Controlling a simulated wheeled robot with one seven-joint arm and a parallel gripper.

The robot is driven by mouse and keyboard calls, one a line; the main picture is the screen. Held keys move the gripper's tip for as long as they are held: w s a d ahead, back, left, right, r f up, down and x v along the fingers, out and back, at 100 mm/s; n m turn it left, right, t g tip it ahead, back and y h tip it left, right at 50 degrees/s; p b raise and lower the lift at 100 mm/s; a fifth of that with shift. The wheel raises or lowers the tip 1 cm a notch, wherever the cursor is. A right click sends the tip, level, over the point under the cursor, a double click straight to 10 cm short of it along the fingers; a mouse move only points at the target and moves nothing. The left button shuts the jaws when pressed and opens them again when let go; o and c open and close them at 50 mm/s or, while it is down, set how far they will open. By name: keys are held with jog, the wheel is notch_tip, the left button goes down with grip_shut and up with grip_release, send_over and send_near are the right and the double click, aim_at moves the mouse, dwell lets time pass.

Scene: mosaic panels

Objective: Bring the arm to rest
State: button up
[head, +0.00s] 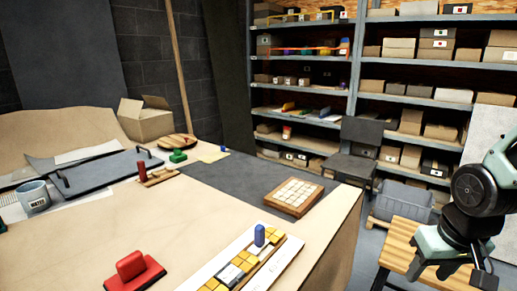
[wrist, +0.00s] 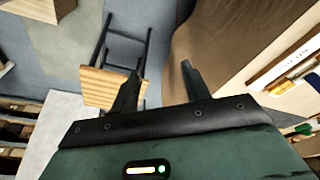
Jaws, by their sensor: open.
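My gripper (wrist: 160,85) is open in the wrist view, its two dark fingers apart with nothing between them. It hangs clear of the table, over the gap beside the table's edge. In the head view my arm is at the far right, folded above a wooden stool, and the fingertips are not clearly visible there. The mosaic panel (head: 222,285) lies at the table's front edge with yellow, white and grey tiles, and a blue peg-like piece (head: 260,235) stands on it.
The table (head: 200,215) also holds a red block handle (head: 132,268), a framed tile panel (head: 293,197), a mug (head: 34,196) and a dark lidded tray (head: 95,172). The wooden stool (head: 405,245) stands under my arm. A chair (head: 358,150) and loaded shelves (head: 400,98) are behind.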

jog(key=s+a+r+n+g, duration=0.1)
jog(key=s+a+r+n, duration=0.1)
jog(key=s+a+n, duration=0.2)
jog(key=s+a+r+n+g, duration=0.1)
jog(key=s+a+n, duration=0.3)
jog(key=s+a, duration=0.5)
jog(key=a, duration=0.5)
jog(key=shift+s+a+r+y, duration=0.2)
jog(key=shift+s+r+y, duration=0.1)
jog(key=shift+s+r, duration=0.1)
